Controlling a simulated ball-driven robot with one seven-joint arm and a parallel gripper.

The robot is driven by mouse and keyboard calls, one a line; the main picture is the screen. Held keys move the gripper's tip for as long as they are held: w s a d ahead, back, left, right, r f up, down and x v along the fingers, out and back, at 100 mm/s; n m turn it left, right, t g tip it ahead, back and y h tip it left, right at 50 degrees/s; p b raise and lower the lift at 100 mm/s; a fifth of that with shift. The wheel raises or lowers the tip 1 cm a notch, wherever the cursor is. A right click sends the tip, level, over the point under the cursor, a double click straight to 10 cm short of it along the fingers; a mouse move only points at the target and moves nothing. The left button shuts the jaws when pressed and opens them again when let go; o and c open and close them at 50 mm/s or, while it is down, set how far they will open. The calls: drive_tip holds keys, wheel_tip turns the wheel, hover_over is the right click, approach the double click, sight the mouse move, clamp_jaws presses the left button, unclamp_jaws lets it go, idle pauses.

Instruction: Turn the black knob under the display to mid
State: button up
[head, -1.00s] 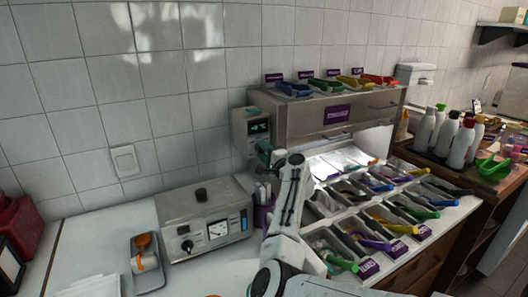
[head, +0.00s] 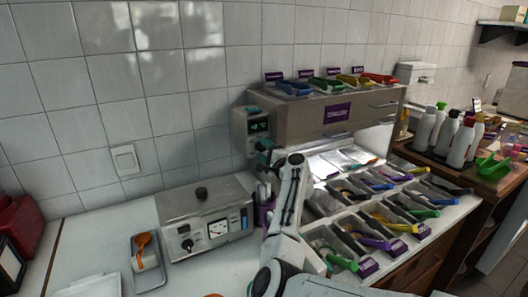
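The small grey control box (head: 242,130) is fixed to the left side of the steel topping cabinet. Its dark display (head: 258,125) shows lit green characters too small to read surely. My arm reaches up from the bottom, and my gripper (head: 265,149), with dark and teal parts, is at the lower front of the box, just under the display. The black knob is hidden or cannot be told apart from my gripper there. Whether the fingers are open or shut on the knob does not show.
A steel appliance (head: 180,212) with its own knobs and gauge stands to the left. A grey tray (head: 149,278) with an orange-topped item lies beside it. Topping bins with coloured scoops (head: 375,242) fill the counter to the right, close to my arm. Bottles (head: 461,143) stand farther right.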

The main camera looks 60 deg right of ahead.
drive_tip(key=b+v, duration=0.1)
drive_tip(key=v, duration=1)
drive_tip(key=shift+w, duration=0.1)
idle(0.5)
